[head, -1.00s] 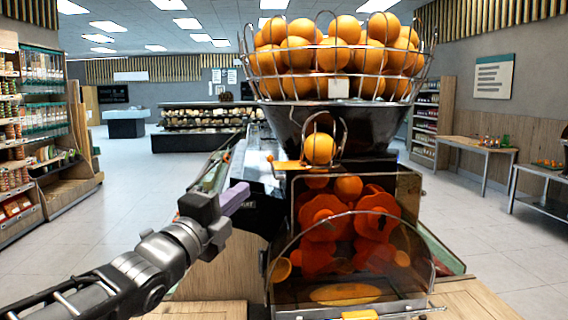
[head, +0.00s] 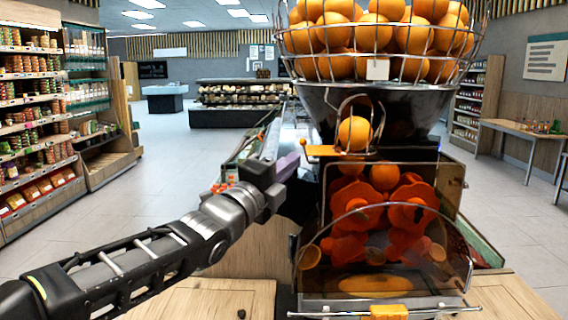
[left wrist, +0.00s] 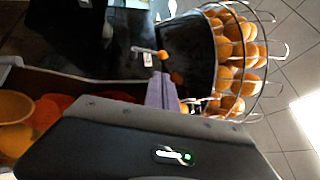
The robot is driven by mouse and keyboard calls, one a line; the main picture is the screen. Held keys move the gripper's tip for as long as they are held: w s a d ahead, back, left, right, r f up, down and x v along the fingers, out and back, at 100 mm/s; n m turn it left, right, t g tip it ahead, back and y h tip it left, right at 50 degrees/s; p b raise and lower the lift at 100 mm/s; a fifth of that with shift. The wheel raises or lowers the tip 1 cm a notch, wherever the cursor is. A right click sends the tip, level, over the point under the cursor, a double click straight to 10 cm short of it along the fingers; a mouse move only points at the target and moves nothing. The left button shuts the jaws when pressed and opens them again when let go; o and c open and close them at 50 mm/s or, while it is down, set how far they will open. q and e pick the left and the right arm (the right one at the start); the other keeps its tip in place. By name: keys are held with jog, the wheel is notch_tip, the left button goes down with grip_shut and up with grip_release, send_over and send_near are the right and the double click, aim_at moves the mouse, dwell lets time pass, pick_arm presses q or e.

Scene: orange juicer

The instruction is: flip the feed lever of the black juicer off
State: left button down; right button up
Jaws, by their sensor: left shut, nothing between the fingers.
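The black juicer (head: 330,108) stands at the centre right, with a wire basket of oranges on top and a clear front over orange pressing drums. Its feed lever (head: 321,151) is a small orange arm with a round knob at its left end, below the hopper. In the left wrist view a thin metal rod with an orange tip (left wrist: 163,54) shows just beyond my fingers. My left gripper (head: 288,166) is shut and empty, just below and left of the knob; I cannot tell if it touches. Its purple fingers also show in the left wrist view (left wrist: 160,90). My right gripper is not in view.
A wooden counter (head: 215,298) lies under and in front of the juicer. One orange (head: 354,133) sits in the wire feed loop beside the lever. Stocked shelves (head: 35,120) stand at the left, with open floor between them and the counter.

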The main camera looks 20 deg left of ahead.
aim_at(305, 148)
pick_arm(q)
jog(key=p+x, duration=0.2)
jog(key=x, duration=0.4)
dwell(0.3)
jog(key=shift+r+p, duration=0.25)
jog(key=shift+p, duration=0.2)
jog(key=shift+w+n+g, duration=0.1)
jog(key=shift+n+g, duration=0.2)
